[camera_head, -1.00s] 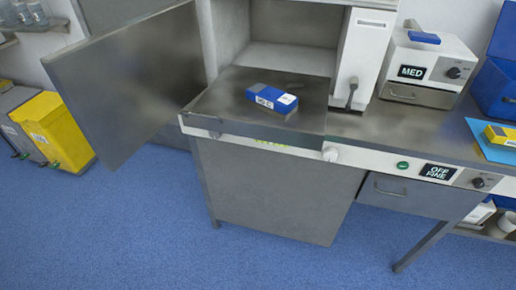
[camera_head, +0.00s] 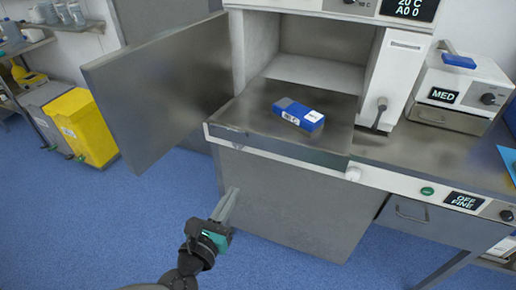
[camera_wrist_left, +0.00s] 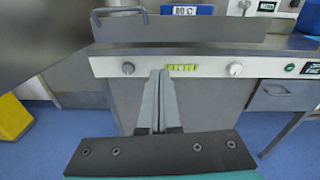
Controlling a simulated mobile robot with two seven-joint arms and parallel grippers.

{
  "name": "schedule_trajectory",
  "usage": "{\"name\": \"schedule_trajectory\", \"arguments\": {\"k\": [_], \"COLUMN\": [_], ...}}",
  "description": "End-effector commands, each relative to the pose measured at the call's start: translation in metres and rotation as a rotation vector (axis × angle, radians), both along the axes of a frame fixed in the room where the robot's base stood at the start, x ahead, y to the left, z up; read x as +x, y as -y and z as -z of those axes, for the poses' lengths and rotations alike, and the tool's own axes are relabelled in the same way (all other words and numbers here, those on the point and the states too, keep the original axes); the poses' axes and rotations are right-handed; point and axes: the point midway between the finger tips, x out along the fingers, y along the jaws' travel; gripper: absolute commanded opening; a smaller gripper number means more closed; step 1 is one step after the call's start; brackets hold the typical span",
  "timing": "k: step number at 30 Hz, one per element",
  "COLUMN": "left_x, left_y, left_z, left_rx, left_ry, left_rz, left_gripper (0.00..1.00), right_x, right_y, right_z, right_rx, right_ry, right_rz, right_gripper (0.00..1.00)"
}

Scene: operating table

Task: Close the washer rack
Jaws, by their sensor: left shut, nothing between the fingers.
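The washer rack (camera_head: 262,112) is a flat grey metal shelf pulled out in front of the open washer chamber (camera_head: 315,68). A blue and white box (camera_head: 299,114) lies on it. In the left wrist view the rack's grey front edge (camera_wrist_left: 190,30) with a small handle shows at the top, and the box (camera_wrist_left: 185,11) is partly cut off. The washer door (camera_head: 155,90) stands swung open to the left. My left gripper (camera_head: 231,193) is shut and empty, in front of the lower cabinet and below the rack. It also shows in the left wrist view (camera_wrist_left: 158,73). My right gripper is not in view.
A control strip (camera_head: 270,152) with knobs runs under the rack along the counter front. A white device marked MED (camera_head: 450,85) stands on the counter at right. Yellow and grey bins (camera_head: 82,125) stand at left. The blue floor (camera_head: 110,215) in front is clear.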

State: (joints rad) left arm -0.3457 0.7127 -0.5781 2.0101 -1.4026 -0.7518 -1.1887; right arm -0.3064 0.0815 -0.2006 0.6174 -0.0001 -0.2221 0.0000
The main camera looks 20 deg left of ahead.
Motion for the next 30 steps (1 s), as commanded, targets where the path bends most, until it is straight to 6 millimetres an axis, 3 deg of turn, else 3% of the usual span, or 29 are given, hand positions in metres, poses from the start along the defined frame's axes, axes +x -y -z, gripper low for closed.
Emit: {"name": "schedule_trajectory", "arguments": {"k": [1, 4, 11, 30], "left_x": [-0.002, -0.003, 0.014, 0.112], "left_y": [0.005, 0.01, 0.011, 0.015], "left_z": [-0.013, -0.026, -0.03, -0.028], "left_rx": [0.032, 0.068, 0.077, 0.073], "left_ry": [0.03, 0.066, 0.077, 0.073], "left_rz": [0.017, 0.033, 0.034, 0.034], "left_gripper": [0.0, 0.0, 0.0, 0.0], "right_x": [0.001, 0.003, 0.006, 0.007], "right_y": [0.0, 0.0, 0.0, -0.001], "right_z": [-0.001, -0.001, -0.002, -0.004], "right_rx": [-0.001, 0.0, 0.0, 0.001], "right_ry": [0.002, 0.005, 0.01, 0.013], "right_rz": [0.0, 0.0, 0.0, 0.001], "right_gripper": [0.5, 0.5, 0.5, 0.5]}}
